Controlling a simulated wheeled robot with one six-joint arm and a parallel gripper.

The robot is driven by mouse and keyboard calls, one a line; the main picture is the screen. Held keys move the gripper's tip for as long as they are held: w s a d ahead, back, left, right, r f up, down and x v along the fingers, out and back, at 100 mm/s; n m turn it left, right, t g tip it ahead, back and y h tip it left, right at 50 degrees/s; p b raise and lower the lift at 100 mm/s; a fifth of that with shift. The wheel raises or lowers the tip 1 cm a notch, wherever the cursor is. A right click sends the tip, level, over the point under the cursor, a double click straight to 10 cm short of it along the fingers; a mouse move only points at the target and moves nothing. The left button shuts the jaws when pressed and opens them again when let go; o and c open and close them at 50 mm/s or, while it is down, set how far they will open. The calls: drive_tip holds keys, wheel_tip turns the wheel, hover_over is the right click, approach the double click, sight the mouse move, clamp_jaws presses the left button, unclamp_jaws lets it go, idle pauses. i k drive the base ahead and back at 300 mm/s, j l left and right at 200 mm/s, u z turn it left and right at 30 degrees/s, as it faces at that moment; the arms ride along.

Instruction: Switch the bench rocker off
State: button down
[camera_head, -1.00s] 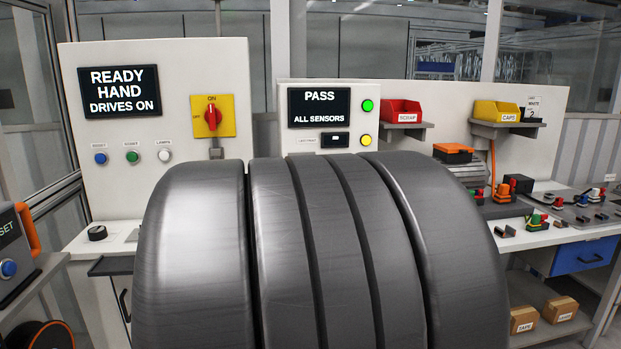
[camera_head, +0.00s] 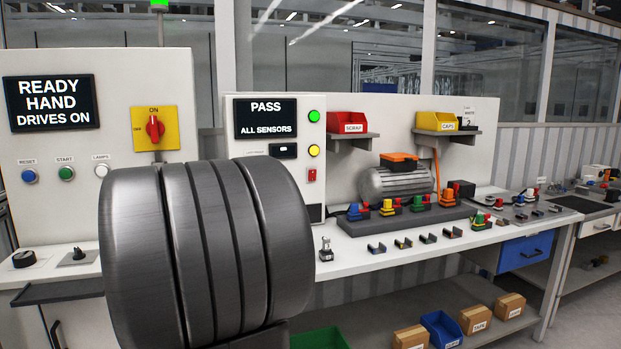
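The cabinet screen (camera_head: 265,118) reads PASS, ALL SENSORS. A large dark grey ribbed part, which seems to be my own arm, fills the lower left and covers the cabinet's lower left. My gripper is not in view.
The left panel has a red rotary switch (camera_head: 154,129) on a yellow plate and several buttons. The bench (camera_head: 395,256) carries a grey motor (camera_head: 397,182) and several small coloured parts. Red (camera_head: 347,123) and yellow (camera_head: 437,121) bins sit on wall shelves. Boxes stand below.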

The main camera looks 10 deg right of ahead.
sight(312, 175)
drive_tip(key=i+l, duration=0.2)
drive_tip(key=i, duration=0.45)
drive_tip(key=i+l+z, duration=0.1)
drive_tip(key=i, duration=0.5)
drive_tip(key=i+l, duration=0.25)
drive_tip(key=i, duration=0.4)
